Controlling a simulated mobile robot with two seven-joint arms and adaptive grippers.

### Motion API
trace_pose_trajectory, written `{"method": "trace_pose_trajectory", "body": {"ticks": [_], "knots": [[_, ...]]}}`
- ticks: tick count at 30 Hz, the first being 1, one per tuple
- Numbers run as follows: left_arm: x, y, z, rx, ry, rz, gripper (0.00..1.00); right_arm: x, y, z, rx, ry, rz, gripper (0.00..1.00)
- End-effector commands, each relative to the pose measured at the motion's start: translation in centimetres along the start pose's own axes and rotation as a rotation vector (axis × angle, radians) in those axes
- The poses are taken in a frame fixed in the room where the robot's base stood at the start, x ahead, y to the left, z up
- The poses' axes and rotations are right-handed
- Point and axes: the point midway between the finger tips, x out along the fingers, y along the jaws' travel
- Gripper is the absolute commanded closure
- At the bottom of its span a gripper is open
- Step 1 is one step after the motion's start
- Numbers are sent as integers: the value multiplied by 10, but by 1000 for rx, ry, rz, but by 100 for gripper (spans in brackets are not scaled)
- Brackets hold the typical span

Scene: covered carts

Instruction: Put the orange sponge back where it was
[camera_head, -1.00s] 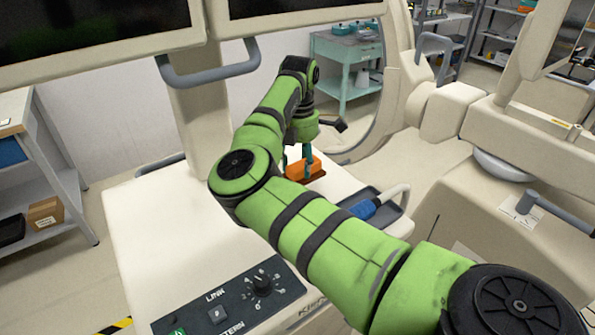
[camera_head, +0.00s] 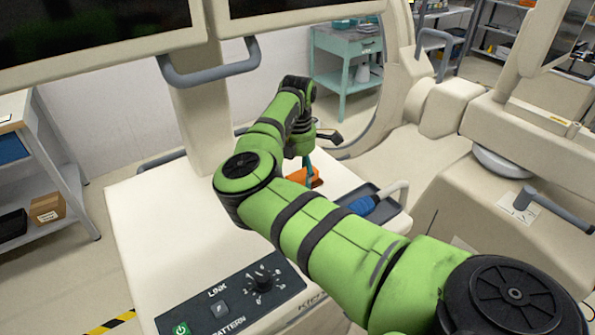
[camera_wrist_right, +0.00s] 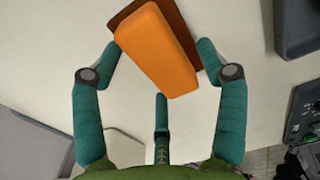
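The orange sponge (camera_head: 316,181) lies on the white cart top (camera_head: 160,215), partly hidden behind my right arm in the head view. In the right wrist view the sponge (camera_wrist_right: 158,50) lies slantwise on a flat brown patch (camera_wrist_right: 184,22), which shows along its edges. My right gripper (camera_wrist_right: 160,50) is open. Its two outer fingertips are on either side of the sponge's near part, and the third finger is below its near end. In the head view the right gripper (camera_head: 308,165) is just above the sponge. My left gripper is not in view.
A dark tray (camera_head: 392,209) with a blue object (camera_head: 362,205) sits right of the sponge. A control panel with a knob (camera_head: 262,283) is at the cart's front. Monitors with a grey handle (camera_head: 208,72) hang above. The left of the cart top is clear.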

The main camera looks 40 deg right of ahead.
Motion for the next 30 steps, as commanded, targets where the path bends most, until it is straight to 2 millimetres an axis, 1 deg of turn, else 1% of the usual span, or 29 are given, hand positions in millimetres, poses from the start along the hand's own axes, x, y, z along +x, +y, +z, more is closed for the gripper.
{"method": "trace_pose_trajectory", "body": {"ticks": [5, 8, 11, 18, 22, 27, 30], "knots": [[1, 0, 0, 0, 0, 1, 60, -1, 0, 0, 0, 0, 1, 27], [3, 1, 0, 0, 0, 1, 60, -8, 0, 0, 0, 0, 2, 27], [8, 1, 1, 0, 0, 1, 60, -22, 1, 0, 0, -1, 3, 27], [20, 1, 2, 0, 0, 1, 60, -73, 0, 1, 1, -3, 3, 27], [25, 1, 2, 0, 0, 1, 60, -98, 0, 1, 0, -2, 2, 27], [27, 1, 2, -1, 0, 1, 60, -116, 0, 0, -1, 0, 1, 27], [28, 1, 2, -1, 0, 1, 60, -120, 0, 0, -1, 0, 0, 27]]}}
